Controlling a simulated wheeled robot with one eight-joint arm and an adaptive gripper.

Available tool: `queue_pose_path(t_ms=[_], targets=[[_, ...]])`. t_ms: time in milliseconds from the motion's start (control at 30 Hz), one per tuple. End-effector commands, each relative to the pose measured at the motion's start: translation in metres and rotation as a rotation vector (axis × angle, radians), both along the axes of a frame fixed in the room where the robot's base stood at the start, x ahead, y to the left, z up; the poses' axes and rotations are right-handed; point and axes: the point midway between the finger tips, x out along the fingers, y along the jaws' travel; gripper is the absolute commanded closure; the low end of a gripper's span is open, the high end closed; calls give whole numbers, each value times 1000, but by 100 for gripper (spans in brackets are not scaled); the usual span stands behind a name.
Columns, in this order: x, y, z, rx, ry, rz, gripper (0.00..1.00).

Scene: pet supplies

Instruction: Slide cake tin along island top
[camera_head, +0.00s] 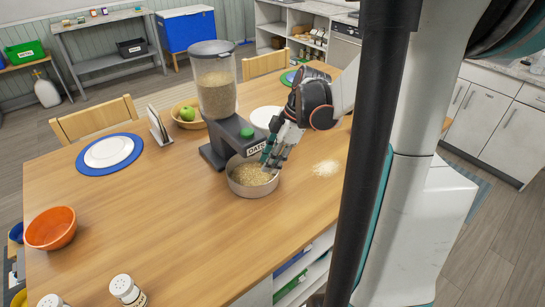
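The cake tin (252,190) is a round grey metal pan on the wooden island top (190,245). It holds pale grain and stands at the foot of the oat dispenser (216,90), which has a clear hopper, a dark base and a green knob. My gripper (272,160) reaches down from the upper right, with its fingers at the tin's back right rim. One finger appears over the inside of the tin. Whether the fingers close on the rim is too small to tell.
An orange bowl (51,228), shakers (127,290), a blue placemat with a white plate (109,152), a napkin holder (158,125) and a fruit bowl (188,115) stand around the top. The front middle is clear.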

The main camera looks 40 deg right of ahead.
Motion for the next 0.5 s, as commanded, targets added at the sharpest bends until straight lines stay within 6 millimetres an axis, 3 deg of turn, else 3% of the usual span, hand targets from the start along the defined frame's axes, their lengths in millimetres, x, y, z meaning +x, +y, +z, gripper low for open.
queue_pose_path(t_ms=[500], targets=[[21, 28, -86, 0, 0, 1, 74]])
